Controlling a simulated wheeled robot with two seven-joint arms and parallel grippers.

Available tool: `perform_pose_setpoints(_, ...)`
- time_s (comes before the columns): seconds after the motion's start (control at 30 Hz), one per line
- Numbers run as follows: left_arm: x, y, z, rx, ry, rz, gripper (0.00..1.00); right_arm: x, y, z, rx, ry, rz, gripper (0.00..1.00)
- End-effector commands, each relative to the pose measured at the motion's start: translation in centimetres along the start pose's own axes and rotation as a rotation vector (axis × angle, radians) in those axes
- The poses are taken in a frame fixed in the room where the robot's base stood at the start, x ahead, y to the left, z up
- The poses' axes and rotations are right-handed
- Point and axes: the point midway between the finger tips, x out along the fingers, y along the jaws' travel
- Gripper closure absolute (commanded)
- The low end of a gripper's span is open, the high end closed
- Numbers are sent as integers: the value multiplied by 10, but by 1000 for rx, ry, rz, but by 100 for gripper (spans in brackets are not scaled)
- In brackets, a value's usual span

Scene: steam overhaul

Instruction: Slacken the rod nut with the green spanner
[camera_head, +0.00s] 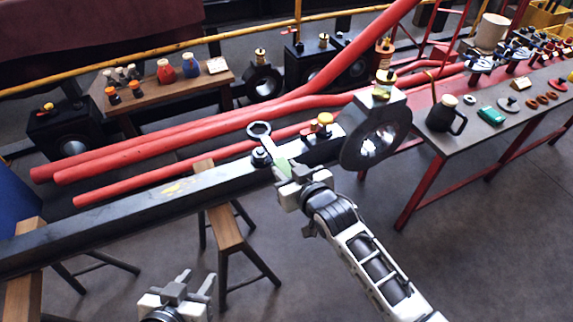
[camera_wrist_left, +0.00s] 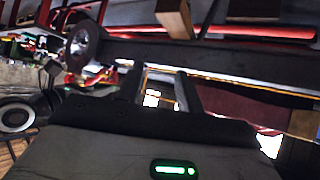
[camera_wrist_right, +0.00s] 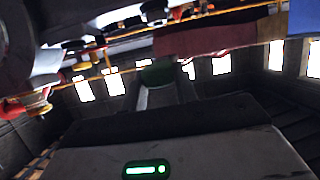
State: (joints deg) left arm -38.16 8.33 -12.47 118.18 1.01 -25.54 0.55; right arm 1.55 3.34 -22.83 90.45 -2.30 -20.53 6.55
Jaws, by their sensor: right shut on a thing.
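The green spanner (camera_head: 281,163) is held in my right gripper (camera_head: 287,177), which is shut on its handle. Its pale ring end (camera_head: 259,131) points up and away, at the dark nut (camera_head: 261,158) on the rod. I cannot tell whether the ring touches the nut. The rod (camera_head: 150,204) is a long dark steel beam with a large round eye (camera_head: 376,132) at its right end. A brass-topped fitting (camera_head: 325,121) sits near the eye. In the right wrist view the green spanner (camera_wrist_right: 157,73) shows between the fingers. My left gripper (camera_head: 192,283) is open and empty, below the rod.
Wooden-topped trestles (camera_head: 226,229) stand under the rod. Red pipes (camera_head: 150,157) run behind it. A bench (camera_head: 470,130) at right carries a black oil can (camera_head: 443,115) and small parts. A wooden table (camera_head: 170,97) with bottles stands behind. The floor at lower right is clear.

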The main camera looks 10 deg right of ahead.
Motion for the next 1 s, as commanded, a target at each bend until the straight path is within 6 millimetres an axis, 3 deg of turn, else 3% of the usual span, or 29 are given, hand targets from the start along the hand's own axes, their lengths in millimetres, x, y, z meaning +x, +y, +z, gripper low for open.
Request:
perform_pose_setpoints(0.17, 6, -1, 8, 3, -1, 2, 64, 8, -1, 7, -7, 5, -6, 100)
perform_pose_setpoints(0.53, 21, 3, 15, -46, 57, 30, 64, 22, 0, 47, -6, 6, -6, 100)
perform_pose_setpoints(0.6, 15, 5, 7, -57, 58, 32, 64, 19, 0, 39, -6, 7, -6, 100)
perform_pose_setpoints(1.0, 15, 6, 10, -64, 53, 30, 64, 20, 0, 44, -5, 5, -5, 100)
